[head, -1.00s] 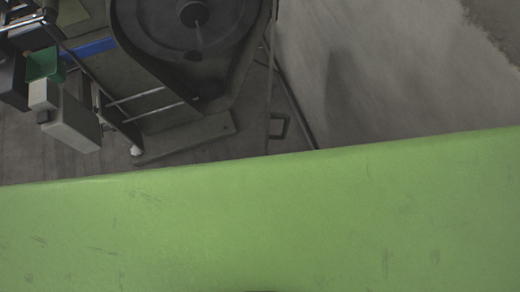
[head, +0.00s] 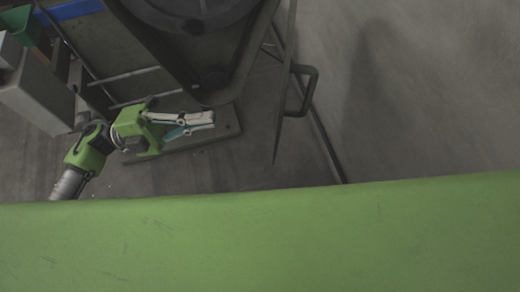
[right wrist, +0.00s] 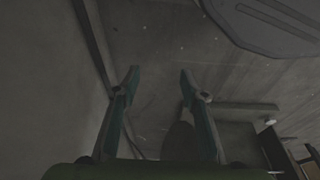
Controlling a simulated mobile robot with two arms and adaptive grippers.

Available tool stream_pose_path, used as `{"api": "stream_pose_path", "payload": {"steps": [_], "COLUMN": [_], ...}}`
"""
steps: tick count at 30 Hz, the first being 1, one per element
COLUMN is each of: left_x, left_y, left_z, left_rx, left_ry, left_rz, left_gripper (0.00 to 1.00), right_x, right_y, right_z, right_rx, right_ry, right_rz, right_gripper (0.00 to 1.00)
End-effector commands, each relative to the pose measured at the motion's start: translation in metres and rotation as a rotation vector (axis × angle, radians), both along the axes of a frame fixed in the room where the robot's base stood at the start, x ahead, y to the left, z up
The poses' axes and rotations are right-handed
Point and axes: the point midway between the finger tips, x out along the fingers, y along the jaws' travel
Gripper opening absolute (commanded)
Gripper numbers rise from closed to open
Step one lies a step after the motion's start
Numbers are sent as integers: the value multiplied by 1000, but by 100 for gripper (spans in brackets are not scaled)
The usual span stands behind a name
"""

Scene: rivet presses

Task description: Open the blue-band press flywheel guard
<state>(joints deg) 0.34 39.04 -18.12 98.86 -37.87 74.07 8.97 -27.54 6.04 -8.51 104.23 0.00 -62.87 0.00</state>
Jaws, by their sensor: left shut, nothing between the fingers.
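The press stands at the upper left of the head view, with a dark round flywheel (head: 195,8) and a blue band (head: 70,9) on its frame. A thin dark panel (head: 283,110), seen almost edge-on, stands right of the flywheel and carries a bar handle (head: 312,92). It looks like the flywheel guard; I cannot tell how far it stands open. My left gripper (head: 213,119) is shut and empty, below the flywheel and left of the handle, apart from both. My right gripper (right wrist: 161,74) is open with nothing between its fingers; it is outside the head view.
A grey box (head: 36,92) and a green bin (head: 20,24) are at the left of the press. The press's base plate (head: 190,137) lies on the floor below the left gripper. Bare floor (head: 430,100) lies right of the handle.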

Motion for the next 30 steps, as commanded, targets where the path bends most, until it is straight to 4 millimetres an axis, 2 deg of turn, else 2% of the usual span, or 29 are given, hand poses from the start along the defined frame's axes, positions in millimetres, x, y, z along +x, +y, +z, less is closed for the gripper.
{"api": "stream_pose_path", "payload": {"steps": [1, 3, 9, 13, 17, 24, 30], "left_x": [-2, -5, -9, -11, -15, -25, -32], "left_y": [7, 14, 25, 18, -1, -53, -89], "left_z": [-16, -22, -31, -30, -28, -27, -28], "left_rx": [51, 107, 192, 199, 194, 191, 193], "left_ry": [-84, -180, -316, -328, -327, -325, -323], "left_rz": [-27, -60, -112, -118, -117, -117, -116], "left_gripper": [0, 0, 0, 0, 0, 0, 0], "right_x": [3, 6, 8, 8, 8, 6, 6], "right_y": [0, 0, 0, 0, 0, 0, 0], "right_z": [-5, 3, 16, 18, 14, 5, -1], "right_rx": [1, 1, 1, 1, 0, 0, 1], "right_ry": [-10, -16, -22, -21, -19, -14, -12], "right_rz": [-1, -2, -4, -4, -3, -3, -2], "right_gripper": [40, 40, 40, 40, 40, 40, 40]}}
